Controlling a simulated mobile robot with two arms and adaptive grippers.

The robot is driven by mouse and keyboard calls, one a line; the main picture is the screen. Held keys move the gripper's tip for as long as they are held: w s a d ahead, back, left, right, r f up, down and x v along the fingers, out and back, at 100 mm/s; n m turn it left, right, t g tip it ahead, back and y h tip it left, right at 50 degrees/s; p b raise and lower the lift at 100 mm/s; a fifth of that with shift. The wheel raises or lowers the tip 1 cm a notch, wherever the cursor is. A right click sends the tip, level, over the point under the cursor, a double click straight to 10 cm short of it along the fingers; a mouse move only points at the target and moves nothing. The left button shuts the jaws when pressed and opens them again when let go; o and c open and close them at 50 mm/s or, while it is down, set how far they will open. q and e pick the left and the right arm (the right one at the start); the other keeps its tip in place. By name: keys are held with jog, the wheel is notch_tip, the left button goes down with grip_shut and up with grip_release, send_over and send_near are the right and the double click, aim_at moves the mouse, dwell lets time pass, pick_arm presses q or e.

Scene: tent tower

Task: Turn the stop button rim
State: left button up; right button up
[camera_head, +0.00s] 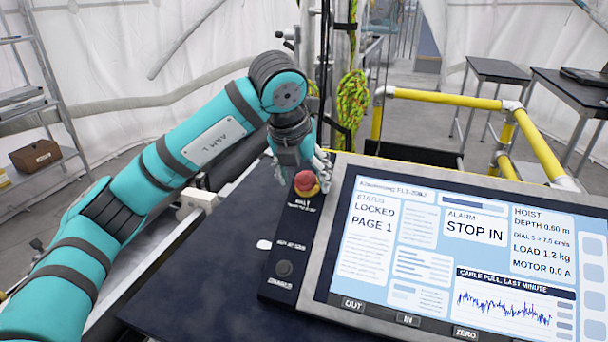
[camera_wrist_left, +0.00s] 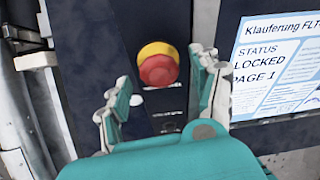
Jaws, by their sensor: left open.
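The stop button (camera_head: 306,183) is a red mushroom head with a yellow collar on a dark strip left of the screen. In the left wrist view its red head (camera_wrist_left: 158,70) shows with the yellow rim (camera_wrist_left: 153,50) behind it. My left gripper (camera_head: 304,172) is open, with one finger on each side of the button. In the left wrist view my left gripper (camera_wrist_left: 160,100) has its fingers spread, with visible gaps to the button on both sides. Whether a fingertip touches the rim cannot be told. My right gripper is not in view.
The screen (camera_head: 450,240) reads LOCKED and STOP IN, close to the right of the button. Yellow railing (camera_head: 450,98), a green rope (camera_head: 352,100) and dark tables (camera_head: 500,70) stand behind.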

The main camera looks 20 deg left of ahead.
pick_arm(q)
jog(key=shift+w+f, duration=0.15)
jog(key=shift+f, duration=0.2)
jog(key=shift+c, duration=0.5)
jog(key=c, duration=1.1)
jog(key=shift+m, duration=0.3)
jog(key=m+b, duration=0.1)
jog(key=m, duration=0.1)
jog(key=shift+m+y, duration=0.3)
jog(key=shift+y, duration=0.1)
jog(key=shift+m+y+b, duration=0.4)
jog(key=shift+m+b, duration=0.35)
jog(key=shift+m, duration=0.85)
